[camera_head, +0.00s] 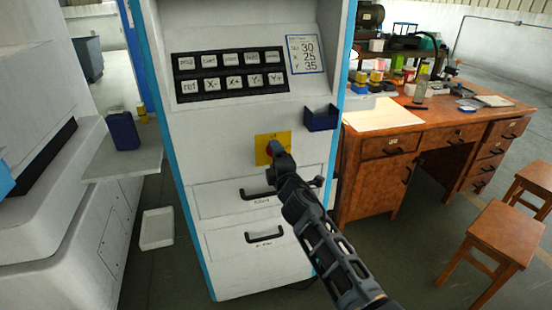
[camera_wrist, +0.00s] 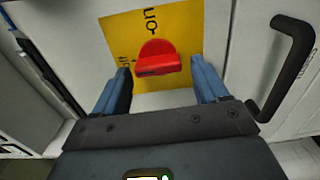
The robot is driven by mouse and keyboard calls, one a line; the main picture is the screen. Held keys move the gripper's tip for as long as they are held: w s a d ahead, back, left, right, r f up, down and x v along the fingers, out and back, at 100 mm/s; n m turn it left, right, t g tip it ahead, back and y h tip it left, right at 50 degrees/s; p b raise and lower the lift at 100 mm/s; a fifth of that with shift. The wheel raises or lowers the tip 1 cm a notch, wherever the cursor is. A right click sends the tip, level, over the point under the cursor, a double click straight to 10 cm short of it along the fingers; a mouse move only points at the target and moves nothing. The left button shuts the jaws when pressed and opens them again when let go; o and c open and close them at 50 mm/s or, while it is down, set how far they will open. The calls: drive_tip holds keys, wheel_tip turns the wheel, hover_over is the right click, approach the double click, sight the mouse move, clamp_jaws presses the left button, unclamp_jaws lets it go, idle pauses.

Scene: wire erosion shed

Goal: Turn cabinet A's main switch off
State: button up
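A red rotary switch (camera_wrist: 158,58) sits on a yellow plate (camera_wrist: 185,25) with black lettering in the wrist view. In the head view the yellow plate (camera_head: 283,137) is on the front of a white cabinet (camera_head: 225,135), and the red switch (camera_head: 270,147) is mostly hidden by my gripper (camera_head: 274,153). In the wrist view my gripper (camera_wrist: 161,85) is open, one finger on each side of the red switch. Gaps show between the fingers and the switch. I cannot tell from the lettering which position the switch is in.
Drawers with black handles (camera_head: 265,236) are below the plate; one handle (camera_wrist: 290,65) is close right of my gripper. A dark blue bin (camera_head: 321,118) is on the cabinet front. A wooden desk (camera_head: 375,200) and stools (camera_head: 503,240) stand right. A button panel (camera_head: 230,73) is above.

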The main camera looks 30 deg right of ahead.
drive_tip(key=shift+o, duration=0.6)
drive_tip(key=p+v, duration=0.1)
drive_tip(key=v, duration=0.6)
drive_tip(key=shift+s, duration=0.4)
drive_tip(key=shift+a, duration=0.15)
drive_tip(key=s+a+f+m+y, duration=0.15)
drive_tip(key=s+a, duration=0.25)
drive_tip(key=s, duration=0.5)
drive_tip(key=s+a+f+m+g+y, duration=0.1)
drive_tip(key=s+a+f+m, duration=0.2)
drive_tip(key=s, duration=0.6)
drive_tip(key=s+a+f+m+y, duration=0.1)
drive_tip(key=s+a+f+m, duration=0.2)
drive_tip(key=s, duration=0.6)
drive_tip(key=s+a+r+m, duration=0.1)
drive_tip(key=s+r+m, duration=0.2)
drive_tip(key=s, duration=0.9)
drive_tip(key=s+a+r+m+g+y, duration=0.1)
drive_tip(key=s+r+m, duration=0.3)
drive_tip(key=s+r, duration=0.6)
drive_tip(key=shift+s+a+r+g, duration=0.25)
drive_tip(key=shift+s+a+g, duration=0.05)
drive_tip(key=shift+s, duration=0.6)
